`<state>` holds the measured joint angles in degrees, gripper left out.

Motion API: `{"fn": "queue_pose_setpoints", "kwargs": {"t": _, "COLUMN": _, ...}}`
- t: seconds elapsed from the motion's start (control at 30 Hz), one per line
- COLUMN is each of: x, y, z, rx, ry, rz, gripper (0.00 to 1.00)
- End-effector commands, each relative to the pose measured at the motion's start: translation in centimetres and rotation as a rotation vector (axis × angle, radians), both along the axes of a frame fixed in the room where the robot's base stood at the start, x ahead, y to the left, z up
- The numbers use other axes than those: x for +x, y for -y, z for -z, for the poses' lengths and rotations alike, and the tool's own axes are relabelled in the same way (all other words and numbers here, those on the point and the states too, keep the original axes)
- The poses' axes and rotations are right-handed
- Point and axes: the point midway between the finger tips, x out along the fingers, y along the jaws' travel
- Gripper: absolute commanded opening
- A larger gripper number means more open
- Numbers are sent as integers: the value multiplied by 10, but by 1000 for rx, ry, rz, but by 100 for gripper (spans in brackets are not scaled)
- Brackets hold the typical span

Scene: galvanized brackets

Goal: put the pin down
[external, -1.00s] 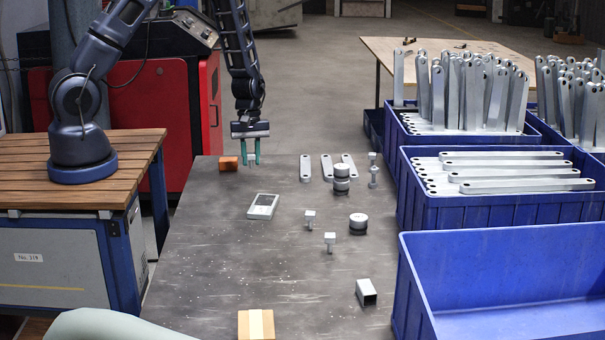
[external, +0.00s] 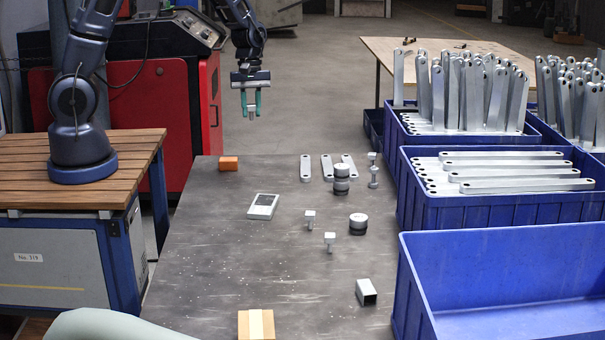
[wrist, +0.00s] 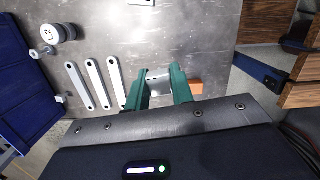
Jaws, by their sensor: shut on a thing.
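My gripper (external: 251,104) is shut on a small metal pin (external: 251,113) with its green fingers. It holds the pin in the air above the far edge of the dark table (external: 210,240). In the wrist view, the pin's bright square head (wrist: 159,87) shows between the fingertips (wrist: 160,80); the rest of it is hidden. Two similar pins stand upright mid-table, one (external: 310,218) a little behind the other (external: 329,240). More pin-like pieces (external: 373,176) stand at the back right.
An orange block (external: 229,163) lies at the far left corner. Three flat brackets (external: 306,170), black-and-white cylinders (external: 358,222), a meter (external: 263,206), a square tube (external: 366,292) and a wooden block (external: 256,325) are on the table. Blue crates (external: 490,210) line the right. The left-centre is clear.

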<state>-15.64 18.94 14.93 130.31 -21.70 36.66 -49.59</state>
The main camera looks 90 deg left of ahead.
Motion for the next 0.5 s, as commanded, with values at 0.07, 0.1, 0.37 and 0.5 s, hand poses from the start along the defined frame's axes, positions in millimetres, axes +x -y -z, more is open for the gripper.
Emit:
{"fn": "queue_pose_setpoints", "kwargs": {"t": 0.07, "x": 7, "y": 19, "z": -3, "rx": 0, "ry": 1, "rz": 20, "gripper": 0}}
{"fn": "queue_pose_setpoints", "kwargs": {"t": 0.1, "x": 10, "y": 29, "z": -4, "rx": 0, "ry": 0, "rz": 28, "gripper": 0}}
{"fn": "queue_pose_setpoints", "kwargs": {"t": 0.37, "x": 29, "y": 106, "z": -13, "rx": 0, "ry": 2, "rz": 91, "gripper": 0}}
{"fn": "queue_pose_setpoints", "kwargs": {"t": 0.5, "x": 33, "y": 138, "z": -16, "rx": 0, "ry": 2, "rz": 114, "gripper": 0}}
